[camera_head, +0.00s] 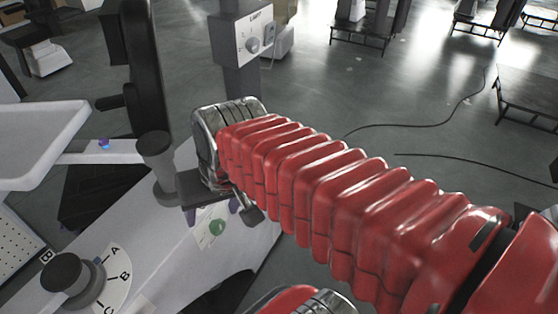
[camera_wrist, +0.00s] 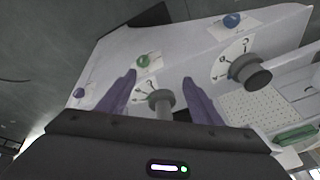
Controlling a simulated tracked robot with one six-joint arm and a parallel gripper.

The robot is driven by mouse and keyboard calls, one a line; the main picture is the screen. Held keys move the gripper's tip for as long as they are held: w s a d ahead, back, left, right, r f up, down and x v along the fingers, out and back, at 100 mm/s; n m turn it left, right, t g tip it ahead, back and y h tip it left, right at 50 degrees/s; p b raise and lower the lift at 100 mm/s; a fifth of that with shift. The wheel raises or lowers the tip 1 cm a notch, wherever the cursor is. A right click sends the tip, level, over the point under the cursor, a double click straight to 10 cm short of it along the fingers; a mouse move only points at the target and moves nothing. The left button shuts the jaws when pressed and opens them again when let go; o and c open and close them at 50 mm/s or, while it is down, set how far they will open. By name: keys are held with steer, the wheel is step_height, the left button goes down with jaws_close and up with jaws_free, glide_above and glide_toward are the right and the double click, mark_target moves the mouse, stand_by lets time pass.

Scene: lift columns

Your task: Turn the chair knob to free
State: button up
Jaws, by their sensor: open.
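My gripper (camera_wrist: 160,88) is open, its two purple fingers pointing down at a white console (camera_wrist: 110,50). In the wrist view a grey knob (camera_wrist: 160,96) on a short stem stands between the fingers, with a gap on both sides. A marked card lies beside it; its print is too small to read. A second dark knob (camera_wrist: 252,72) sits on a white dial at the right. In the head view a dark knob (camera_head: 66,272) has a dial lettered A, B, C. No "free" label is readable. My gripper hangs over the console, partly hidden by my red arm.
A green button (camera_head: 217,227) lies on the console near the fingers. The wrist view also shows a blue button (camera_wrist: 231,20) and a purple one (camera_wrist: 79,92). A post with a knob box (camera_head: 247,42) stands behind. Cables (camera_head: 420,125) cross the open floor at right.

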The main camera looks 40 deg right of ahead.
steer(key=w+d+f+m+t+y, duration=0.2)
steer(key=w+d+f+m+y, duration=1)
steer(key=m, duration=0.9)
steer(key=d+f+m+t+h, duration=0.3)
steer(key=d+f+m+t, duration=0.1)
steer(key=d, duration=0.5)
steer(key=s+d+f+m+t+h, duration=0.1)
steer(key=d+f+m+t+h, duration=0.2)
steer(key=d+f+m, duration=0.4)
steer(key=s+d+f+m+t+h, duration=0.1)
steer(key=d+f+m+t+h, duration=0.2)
steer(key=d, duration=0.9)
step_height(320, 180, down, 3)
steer(key=m+t, duration=0.1)
steer(key=m, duration=0.3)
steer(key=shift+t, duration=0.4)
steer(key=x, duration=1.3)
steer(key=shift+w, duration=0.35)
